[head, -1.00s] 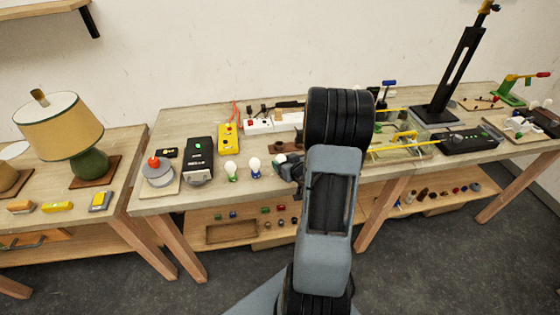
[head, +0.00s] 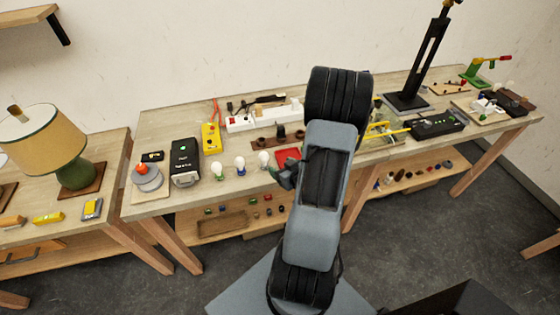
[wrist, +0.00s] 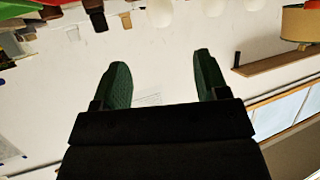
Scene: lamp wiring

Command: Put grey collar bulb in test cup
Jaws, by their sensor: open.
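Three white bulbs stand upright in a row near the table's front edge. The left one has a green collar (head: 214,170) and the middle one a blue collar (head: 240,166). The right one (head: 264,158) seems to be the grey collar bulb, its collar hard to make out. My gripper (head: 284,176) is open and empty, just right of that bulb and apart from it. In the wrist view my gripper (wrist: 160,68) shows two separated green fingers, with white bulbs cut off at the top edge. A black tester (head: 185,160) has a small metallic part, possibly the test cup, at its front.
A yellow meter (head: 211,136) and a white power strip (head: 262,116) lie behind the bulbs. A red block or tray (head: 288,155) lies beside my gripper. A grey round device with a red top (head: 147,177) stands left of the tester. My arm hides part of the table.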

